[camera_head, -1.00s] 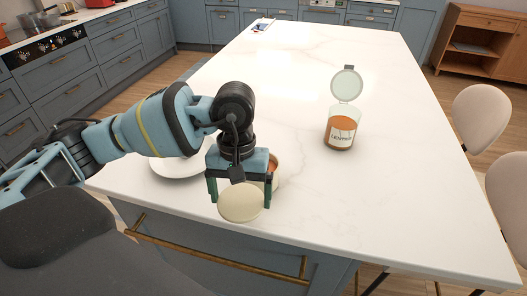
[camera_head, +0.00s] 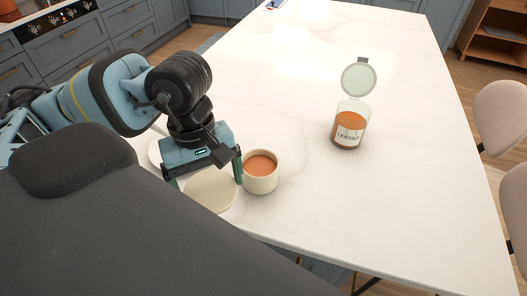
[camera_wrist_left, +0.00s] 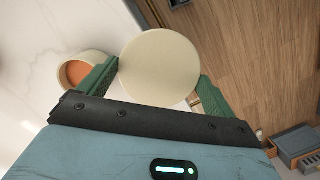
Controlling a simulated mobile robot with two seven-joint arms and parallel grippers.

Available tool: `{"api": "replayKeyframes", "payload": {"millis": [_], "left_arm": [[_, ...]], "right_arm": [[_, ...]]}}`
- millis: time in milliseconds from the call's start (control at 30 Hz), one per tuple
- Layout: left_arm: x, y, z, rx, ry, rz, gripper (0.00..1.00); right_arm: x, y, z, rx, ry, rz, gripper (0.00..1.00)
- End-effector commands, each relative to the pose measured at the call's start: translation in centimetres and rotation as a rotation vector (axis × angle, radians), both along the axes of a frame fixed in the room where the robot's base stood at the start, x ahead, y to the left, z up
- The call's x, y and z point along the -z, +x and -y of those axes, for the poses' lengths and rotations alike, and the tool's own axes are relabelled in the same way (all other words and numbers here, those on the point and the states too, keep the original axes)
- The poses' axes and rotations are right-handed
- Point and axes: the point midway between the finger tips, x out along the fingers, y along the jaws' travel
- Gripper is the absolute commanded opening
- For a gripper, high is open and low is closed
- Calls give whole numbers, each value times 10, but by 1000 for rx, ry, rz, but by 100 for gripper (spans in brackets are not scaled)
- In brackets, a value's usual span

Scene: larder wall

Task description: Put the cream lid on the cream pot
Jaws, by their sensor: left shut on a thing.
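The cream pot (camera_head: 261,184) stands upright and uncovered on the white worktop, with orange-brown contents showing. It also shows at the upper left of the left wrist view (camera_wrist_left: 96,58). My left gripper (camera_head: 207,183) is shut on the cream lid (camera_head: 211,194), a round flat disc. The lid is just left of the pot in the head view, apart from its opening. In the left wrist view the lid (camera_wrist_left: 160,67) sits between the green fingers, with the pot beyond the left finger. My right gripper is not in view.
A glass jar (camera_head: 349,128) with orange contents and a raised lid stands further back to the right.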

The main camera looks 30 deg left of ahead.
Motion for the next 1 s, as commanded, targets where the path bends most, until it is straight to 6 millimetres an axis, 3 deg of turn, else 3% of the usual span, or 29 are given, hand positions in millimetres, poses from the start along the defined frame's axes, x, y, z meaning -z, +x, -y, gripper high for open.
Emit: {"api": "replayKeyframes", "payload": {"millis": [33,367,700,1000], "left_arm": [[12,5,1,0,-2,-20,64],[12,18,0,4,1,2,64],[8,89,5,2,0,10,64],[13,136,7,4,1,10,64]], "right_arm": [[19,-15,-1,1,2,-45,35],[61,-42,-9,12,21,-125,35],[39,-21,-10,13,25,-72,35],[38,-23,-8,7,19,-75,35]]}}
